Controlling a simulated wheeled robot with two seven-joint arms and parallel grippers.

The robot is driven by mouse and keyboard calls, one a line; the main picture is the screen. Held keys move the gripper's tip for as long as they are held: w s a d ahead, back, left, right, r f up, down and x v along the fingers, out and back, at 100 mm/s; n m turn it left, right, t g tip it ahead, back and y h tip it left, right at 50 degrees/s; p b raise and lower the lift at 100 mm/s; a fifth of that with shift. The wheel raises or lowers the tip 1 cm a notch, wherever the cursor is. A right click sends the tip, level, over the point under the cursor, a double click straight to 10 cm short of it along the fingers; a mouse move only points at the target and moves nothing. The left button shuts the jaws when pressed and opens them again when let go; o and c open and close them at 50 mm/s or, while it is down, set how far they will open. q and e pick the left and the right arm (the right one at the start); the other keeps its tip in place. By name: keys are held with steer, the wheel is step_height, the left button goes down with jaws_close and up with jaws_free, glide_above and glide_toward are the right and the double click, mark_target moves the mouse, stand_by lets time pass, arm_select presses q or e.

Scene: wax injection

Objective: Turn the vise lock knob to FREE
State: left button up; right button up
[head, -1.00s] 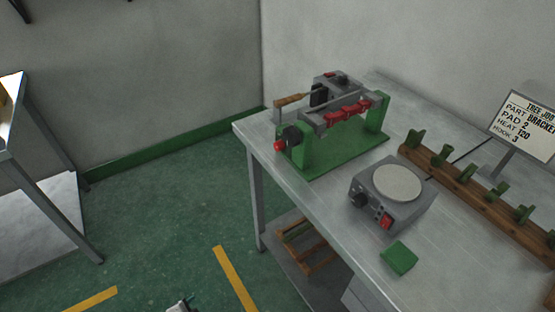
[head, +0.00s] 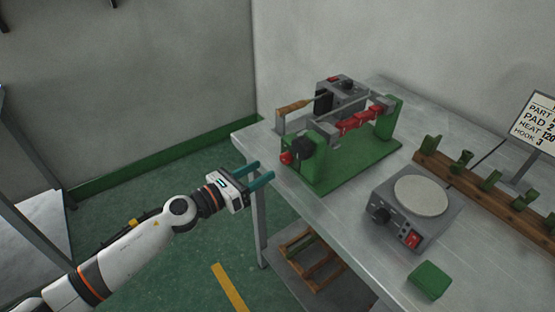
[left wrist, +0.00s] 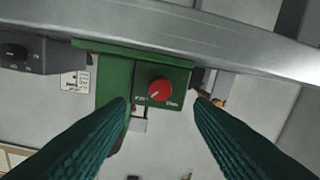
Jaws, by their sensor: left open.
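The green vise fixture (head: 345,170) stands on the far left corner of the metal table. A pale mark on the knob points toward the lower left label. My right gripper is not seen.
A grey hot plate (head: 412,212) with a round pale top stands in front of the vise, with a green block (head: 430,280) nearby. A wooden rack (head: 470,182) with green pieces and a sign (head: 540,125) are at the right. The table edge (head: 300,205) is close to my arm.

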mark_target(282, 160)
arm_select(q)
steer(key=x, duration=0.5)
steer(key=shift+w+d, duration=0.15)
steer(key=shift+d, duration=0.05)
steer(key=shift+w+d, duration=0.25)
steer(key=shift+d, duration=0.05)
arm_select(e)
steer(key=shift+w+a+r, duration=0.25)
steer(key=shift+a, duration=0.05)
arm_select(q)
steer(key=shift+c, duration=0.2)
steer(key=c, duration=1)
steer(key=shift+o, duration=0.2)
